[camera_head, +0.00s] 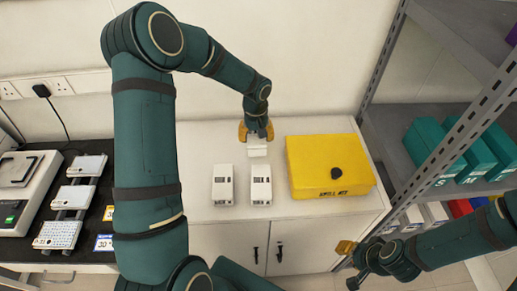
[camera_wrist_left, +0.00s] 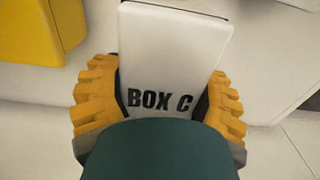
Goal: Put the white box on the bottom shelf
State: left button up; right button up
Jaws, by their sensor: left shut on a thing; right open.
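A white box (camera_head: 257,150) marked "BOX C" is between the yellow fingers of my left gripper (camera_head: 257,130), over the back of the white counter. In the left wrist view the box (camera_wrist_left: 172,50) is gripped on both sides by the left gripper (camera_wrist_left: 160,105). I cannot tell whether the box touches the counter. My right gripper (camera_head: 347,264) is open and empty at the lower right, in front of the rack. The grey metal rack's lower shelf shows partly, with white boxes (camera_head: 434,212) on it; my right arm and the rack's post hide part of it.
Two white devices (camera_head: 223,185) (camera_head: 260,184) stand on the counter (camera_head: 200,150). A yellow case (camera_head: 328,165) with a dark knob is at right. Teal boxes (camera_head: 480,152) fill the rack's higher shelf. A scale (camera_head: 22,185) and several small devices stand on the black bench at left.

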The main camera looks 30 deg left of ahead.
pick_arm(q)
jog(key=shift+w+f, duration=0.1)
jog(key=shift+f, duration=2.65)
jog(key=shift+f+b, duration=0.2)
jog(key=shift+b, duration=0.2)
jog(key=o, duration=1.4)
jog(key=shift+r, duration=0.15)
